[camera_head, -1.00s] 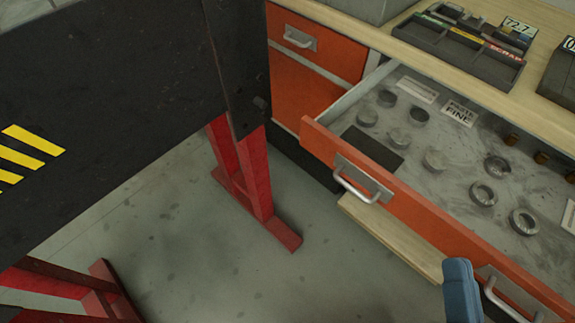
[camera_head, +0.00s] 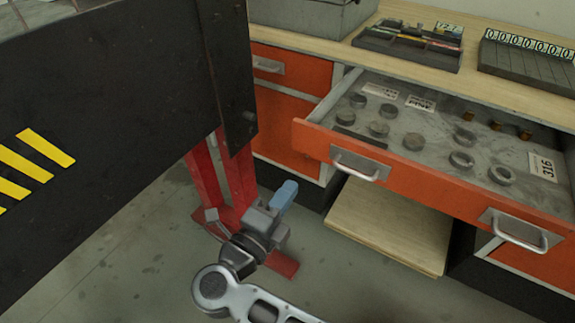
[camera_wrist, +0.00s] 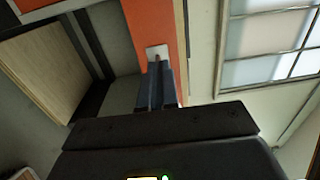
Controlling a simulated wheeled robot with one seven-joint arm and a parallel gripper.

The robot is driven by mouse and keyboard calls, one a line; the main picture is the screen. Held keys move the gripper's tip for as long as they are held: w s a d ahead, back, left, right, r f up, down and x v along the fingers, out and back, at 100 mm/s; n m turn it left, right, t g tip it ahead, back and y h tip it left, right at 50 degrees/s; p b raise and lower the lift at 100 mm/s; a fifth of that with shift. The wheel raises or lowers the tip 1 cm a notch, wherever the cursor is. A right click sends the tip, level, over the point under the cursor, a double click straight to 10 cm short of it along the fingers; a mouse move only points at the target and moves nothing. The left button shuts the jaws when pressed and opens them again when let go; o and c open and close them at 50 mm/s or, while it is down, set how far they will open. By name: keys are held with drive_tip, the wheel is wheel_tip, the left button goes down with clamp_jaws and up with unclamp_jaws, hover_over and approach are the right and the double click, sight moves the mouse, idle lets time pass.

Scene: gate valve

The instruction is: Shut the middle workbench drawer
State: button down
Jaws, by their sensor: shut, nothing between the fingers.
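The wide workbench drawer (camera_head: 410,180) with an orange front stands pulled out under the benchtop. It has two metal handles, a left one (camera_head: 358,164) and a right one (camera_head: 520,231). Small round metal parts and labels lie inside it. My gripper (camera_head: 287,192), with blue fingers, is shut and empty. In the head view it appears left of and below the drawer's left end, over the floor and a red stand foot. In the wrist view my gripper (camera_wrist: 157,80) points at an orange front (camera_wrist: 150,22) with a pale handle plate (camera_wrist: 157,52); contact cannot be told.
Closed orange drawers (camera_head: 288,125) sit to the left in the bench. A wooden shelf board (camera_head: 390,230) sticks out below the open drawer. A black panel with yellow stripes (camera_head: 110,110) on red legs (camera_head: 225,175) stands close at left. Trays (camera_head: 410,45) lie on the benchtop.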

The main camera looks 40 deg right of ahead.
sight(359, 95)
drive_tip(key=x, duration=0.4)
drive_tip(key=p+x, duration=0.1)
drive_tip(key=x, duration=0.3)
drive_tip(key=w+p+x, duration=0.1)
drive_tip(key=x, duration=0.4)
drive_tip(key=shift+a+f, duration=0.25)
drive_tip(key=shift+f, duration=0.2)
drive_tip(key=shift+w+d, duration=0.1)
drive_tip(key=shift+d, duration=0.15)
drive_tip(key=b+x, duration=0.1)
drive_tip(key=x, duration=0.9)
drive_tip(key=b+x, duration=0.2)
drive_tip(key=x, duration=0.8)
drive_tip(key=f+b+x, duration=0.1)
drive_tip(key=b+x, duration=0.1)
drive_tip(key=x, duration=0.9)
drive_tip(key=shift+s+d, duration=0.15)
drive_tip(key=shift+s, duration=0.05)
drive_tip(key=shift+w+d+r, duration=0.1)
drive_tip(key=shift+w+d, duration=0.05)
drive_tip(key=shift+d, duration=0.3)
drive_tip(key=shift+r+b, duration=0.15)
drive_tip(key=shift+b, duration=0.15)
drive_tip(key=shift+d+r, duration=0.1)
drive_tip(key=shift+d, duration=0.1)
